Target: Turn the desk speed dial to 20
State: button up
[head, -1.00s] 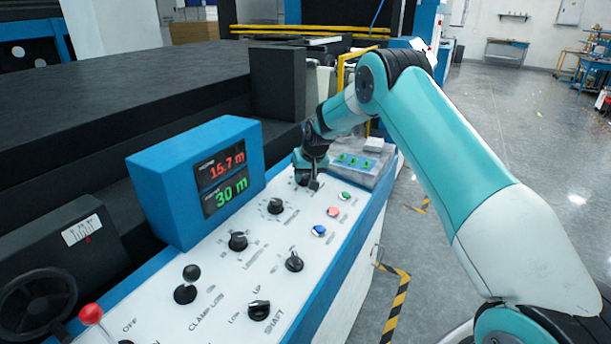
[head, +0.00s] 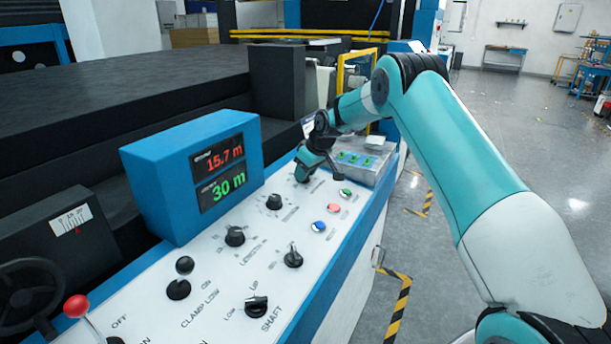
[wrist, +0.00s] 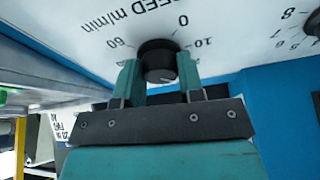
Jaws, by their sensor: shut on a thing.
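The speed dial (wrist: 158,58) is a round black knob on the white panel, with "SPEED m/min" and the figures 60, 0 and 10 visible around it in the wrist view. My gripper (wrist: 158,74) has one teal finger on each side of the knob and is shut on it. The dial's pointer mark cannot be made out, so its setting is unclear. In the head view my gripper (head: 305,172) is at the far end of the desk panel and hides most of the dial.
The blue display box (head: 160,190) reads 15.7 m and 30 m. Other black knobs, including the length knob (head: 235,236) and shaft knob (head: 256,306), stand nearer. Coloured buttons (head: 333,208) sit right of the dial. A small green-buttoned box (head: 355,160) is close beyond.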

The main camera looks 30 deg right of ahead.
jog(key=shift+n, duration=0.8)
jog(key=o, duration=0.9)
jog(key=shift+y, duration=0.3)
jog(key=b+v, duration=0.2)
jog(key=v, duration=1.5)
jog(key=shift+w+r, duration=0.1)
jog(key=shift+r, duration=0.15)
jog(key=shift+a, duration=0.1)
